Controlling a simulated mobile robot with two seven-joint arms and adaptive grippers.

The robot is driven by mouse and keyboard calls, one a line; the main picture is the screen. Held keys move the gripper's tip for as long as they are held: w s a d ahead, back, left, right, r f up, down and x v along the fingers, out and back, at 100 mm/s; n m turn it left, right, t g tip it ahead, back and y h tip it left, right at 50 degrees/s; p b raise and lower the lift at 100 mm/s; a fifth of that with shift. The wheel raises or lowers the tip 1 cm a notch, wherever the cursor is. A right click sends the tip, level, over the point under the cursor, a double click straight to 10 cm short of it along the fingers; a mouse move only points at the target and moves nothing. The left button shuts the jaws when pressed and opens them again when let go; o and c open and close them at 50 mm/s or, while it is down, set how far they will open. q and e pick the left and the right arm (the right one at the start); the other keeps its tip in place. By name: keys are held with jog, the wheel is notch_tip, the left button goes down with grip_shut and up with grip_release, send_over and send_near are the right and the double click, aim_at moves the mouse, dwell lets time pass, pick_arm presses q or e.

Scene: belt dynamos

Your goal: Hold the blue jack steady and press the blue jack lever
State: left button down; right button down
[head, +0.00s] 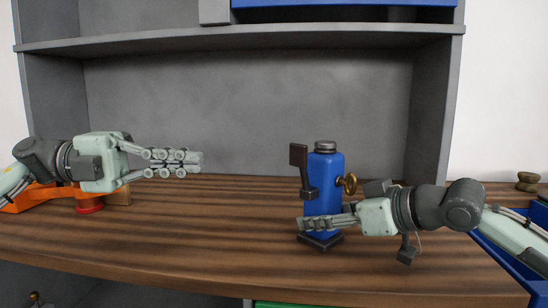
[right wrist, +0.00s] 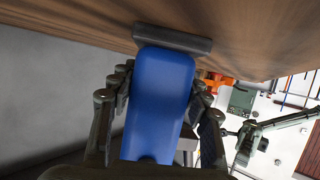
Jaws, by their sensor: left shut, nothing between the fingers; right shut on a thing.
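The blue jack (head: 325,170) stands upright on the wooden bench, on a dark square base. It has a dark cap, a brass knob on its right side and a dark lever (head: 298,156) on its left side. My right gripper (head: 326,224) is shut on the jack's lower body. In the right wrist view the jack's blue body (right wrist: 158,95) sits between the two fingers. My left gripper (head: 188,162) is shut and empty, left of the jack, with a wide gap between it and the lever. The lever is not clearly seen in the right wrist view.
An orange object (head: 45,195) and a red round piece (head: 90,209) lie at the left, under my left arm. A blue bin (head: 503,258) is at the right edge, with a brass-coloured part (head: 528,181) behind it. The bench (head: 200,230) between gripper and jack is clear.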

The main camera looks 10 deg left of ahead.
pick_arm(q)
send_near(302, 157)
jog(key=s+d, duration=0.3)
jog(key=d, duration=0.1)
jog(key=w, duration=0.1)
jog(key=w+d, duration=0.2)
jog(key=shift+w, duration=0.3)
